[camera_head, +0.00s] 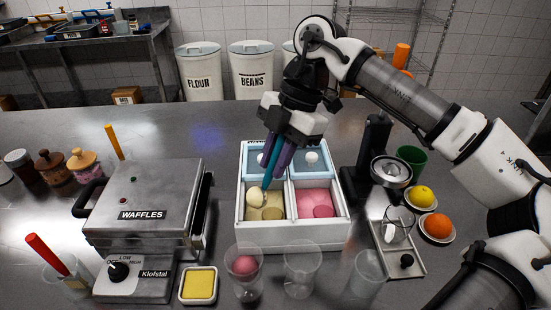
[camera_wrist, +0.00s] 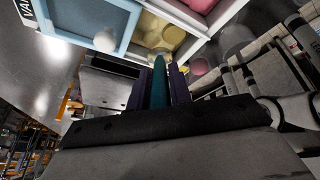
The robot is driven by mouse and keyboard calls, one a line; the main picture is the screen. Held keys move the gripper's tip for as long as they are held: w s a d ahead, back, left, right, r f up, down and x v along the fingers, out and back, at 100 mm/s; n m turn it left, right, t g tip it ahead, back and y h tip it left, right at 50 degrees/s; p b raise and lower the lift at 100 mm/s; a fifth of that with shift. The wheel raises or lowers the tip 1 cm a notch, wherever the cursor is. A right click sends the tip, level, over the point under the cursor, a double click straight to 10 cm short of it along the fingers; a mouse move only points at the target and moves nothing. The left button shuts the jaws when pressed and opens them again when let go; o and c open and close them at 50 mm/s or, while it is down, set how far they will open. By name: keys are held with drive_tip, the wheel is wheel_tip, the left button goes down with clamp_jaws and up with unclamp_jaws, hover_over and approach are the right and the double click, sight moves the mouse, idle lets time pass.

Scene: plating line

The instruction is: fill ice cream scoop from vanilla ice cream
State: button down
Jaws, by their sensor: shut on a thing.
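My gripper (camera_head: 272,170) points down over the ice cream box, its purple fingers shut on the teal handle of the ice cream scoop (camera_head: 266,181). The handle also shows between the fingers in the wrist view (camera_wrist: 158,80). The scoop's pale round head (camera_head: 256,197) is at the vanilla tub, over the left part of its surface; I cannot tell whether it touches or how full it is. The vanilla ice cream (camera_head: 270,213) is pale yellow, in the front left compartment, with rounded marks on its surface. It also shows in the wrist view (camera_wrist: 160,32).
Pink ice cream (camera_head: 314,200) fills the compartment to the right. Blue lids (camera_head: 320,161) cover the back of the box. A waffle iron (camera_head: 150,205) stands left, glasses (camera_head: 301,270) in front, and a black stand (camera_head: 372,150) with fruit plates right.

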drive_tip(key=shift+r+p, duration=2.5)
drive_tip(key=shift+r, duration=1.4)
